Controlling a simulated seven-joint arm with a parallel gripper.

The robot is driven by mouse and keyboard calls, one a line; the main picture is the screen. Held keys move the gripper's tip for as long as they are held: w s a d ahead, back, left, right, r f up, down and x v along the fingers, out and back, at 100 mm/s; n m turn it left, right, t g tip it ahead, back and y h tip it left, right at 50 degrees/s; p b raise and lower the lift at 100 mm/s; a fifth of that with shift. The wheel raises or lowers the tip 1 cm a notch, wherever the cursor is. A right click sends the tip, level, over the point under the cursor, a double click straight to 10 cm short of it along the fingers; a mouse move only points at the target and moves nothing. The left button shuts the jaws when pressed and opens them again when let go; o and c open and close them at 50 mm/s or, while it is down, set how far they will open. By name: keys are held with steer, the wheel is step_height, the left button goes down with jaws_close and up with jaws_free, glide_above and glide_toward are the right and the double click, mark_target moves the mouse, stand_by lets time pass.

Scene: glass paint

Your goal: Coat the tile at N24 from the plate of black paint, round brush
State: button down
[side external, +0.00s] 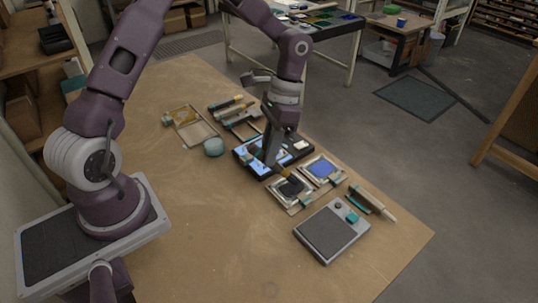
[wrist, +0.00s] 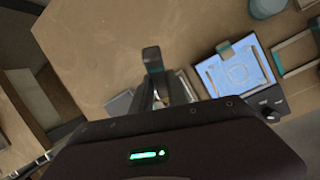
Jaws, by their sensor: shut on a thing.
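My gripper (side external: 271,150) points down over the middle of the bench and is shut on the round brush (side external: 286,173). The brush's lower end shows at the far edge of the plate of black paint (side external: 293,189); I cannot tell if it touches the paint. The lit panel with pale blue tiles (side external: 247,155) lies left of the plate, partly behind my gripper. It also shows in the wrist view (wrist: 238,72), right of my gripper (wrist: 158,75). The N24 label cannot be read, so I cannot tell which tile it is.
A plate of blue paint (side external: 322,169) lies right of the black one. A grey box (side external: 331,232) with a dark top is nearer the front, with a roller-like tool (side external: 373,203) beside it. The front left bench is clear.

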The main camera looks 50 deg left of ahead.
steer(key=shift+r, duration=2.05)
steer(key=a+r, duration=0.1)
steer(key=a, duration=1.5)
steer(key=f, duration=0.2)
steer(key=a+f, duration=0.1)
steer(key=f, duration=0.1)
steer(key=shift+f, duration=0.25)
steer(key=shift+f, duration=0.1)
steer(key=shift+f, duration=0.15)
